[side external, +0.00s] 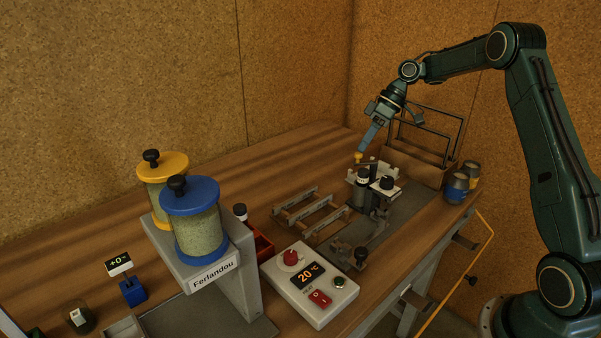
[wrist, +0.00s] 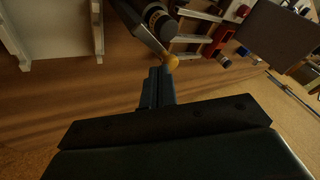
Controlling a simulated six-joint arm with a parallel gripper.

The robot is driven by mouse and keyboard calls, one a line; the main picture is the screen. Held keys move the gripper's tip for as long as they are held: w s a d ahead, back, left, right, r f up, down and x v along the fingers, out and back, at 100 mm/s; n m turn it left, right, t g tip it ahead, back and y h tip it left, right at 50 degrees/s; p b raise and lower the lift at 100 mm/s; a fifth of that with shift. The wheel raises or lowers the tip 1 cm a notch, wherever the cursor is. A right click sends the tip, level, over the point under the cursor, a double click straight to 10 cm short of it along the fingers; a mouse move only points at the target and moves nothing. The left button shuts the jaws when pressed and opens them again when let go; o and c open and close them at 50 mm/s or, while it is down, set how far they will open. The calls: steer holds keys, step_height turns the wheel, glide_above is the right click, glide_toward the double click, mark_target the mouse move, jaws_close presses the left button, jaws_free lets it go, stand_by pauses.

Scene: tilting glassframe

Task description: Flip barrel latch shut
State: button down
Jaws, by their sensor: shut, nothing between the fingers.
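The barrel latch seems to be a grey lever (wrist: 142,28) that ends in a small yellow knob (wrist: 172,61). The yellow knob also shows in the side external view (side external: 359,158), at the upper left of a metal fixture (side external: 371,203) with black knobs. My gripper (side external: 362,149) comes down from the upper right with its fingers together and nothing held. In the wrist view my closed fingertips (wrist: 159,71) appear right beside the yellow knob. I cannot tell whether they touch it. The latch's pivot is not clearly visible.
A wire-frame rack (side external: 428,137) stands behind the fixture. A rail rack (side external: 311,211) and a control box (side external: 309,285) reading 20 °C lie to the left and front. The bench (side external: 290,160) behind is clear.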

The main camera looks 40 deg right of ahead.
steer(key=shift+w+a+f+n+g, duration=0.1)
steer(key=shift+a+f+n+g, duration=0.15)
steer(key=shift+a+n, duration=0.25)
steer(key=shift+a, duration=0.3)
stand_by(0.7)
steer(key=shift+s+d+r, duration=0.15)
steer(key=shift+s+d, duration=0.05)
steer(key=shift+d, duration=0.05)
steer(key=shift+s+d, duration=0.1)
steer(key=shift+s+d, duration=0.4)
steer(key=shift+s, duration=0.05)
steer(key=shift+w+a, duration=0.1)
steer(key=shift+w, duration=0.05)
stand_by(0.4)
